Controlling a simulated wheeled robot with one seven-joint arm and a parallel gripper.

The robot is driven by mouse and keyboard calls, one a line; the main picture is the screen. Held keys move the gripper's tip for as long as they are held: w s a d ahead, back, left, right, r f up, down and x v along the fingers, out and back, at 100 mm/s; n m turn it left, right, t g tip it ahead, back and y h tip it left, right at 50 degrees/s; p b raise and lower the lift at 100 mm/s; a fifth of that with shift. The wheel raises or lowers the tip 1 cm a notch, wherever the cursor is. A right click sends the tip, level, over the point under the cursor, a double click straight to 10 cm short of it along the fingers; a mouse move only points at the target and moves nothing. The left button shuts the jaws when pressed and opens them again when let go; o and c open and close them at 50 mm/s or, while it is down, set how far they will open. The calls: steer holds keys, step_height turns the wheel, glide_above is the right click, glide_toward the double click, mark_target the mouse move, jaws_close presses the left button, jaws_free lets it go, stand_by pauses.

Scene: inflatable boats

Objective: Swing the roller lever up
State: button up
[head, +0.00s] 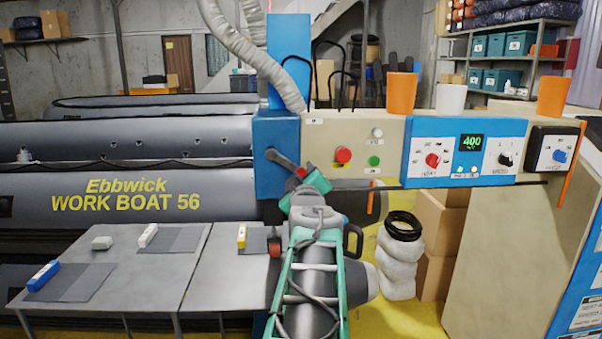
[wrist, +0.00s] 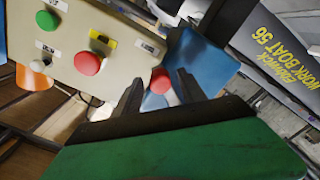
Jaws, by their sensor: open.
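The roller lever (head: 281,161) is a dark grey bar on the front of the blue machine housing (head: 272,185). In the head view it slants down to the right and ends in a red knob (head: 301,172). My gripper (head: 303,177), with a green body, is right at the knob and partly hides that end. In the wrist view the red knob (wrist: 160,83) shows between the two dark fingers of my gripper (wrist: 159,88), which stand apart. I cannot tell whether either finger touches the knob.
A beige control panel (head: 352,140) with a red button (head: 343,155) and a green button (head: 374,161) is close to the right of my gripper. A grey work table (head: 120,290) is at lower left. A boat (head: 225,195) lies behind it.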

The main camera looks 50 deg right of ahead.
steer(key=shift+w+d, duration=0.15)
jaws_close()
stand_by(0.4)
stand_by(1.0)
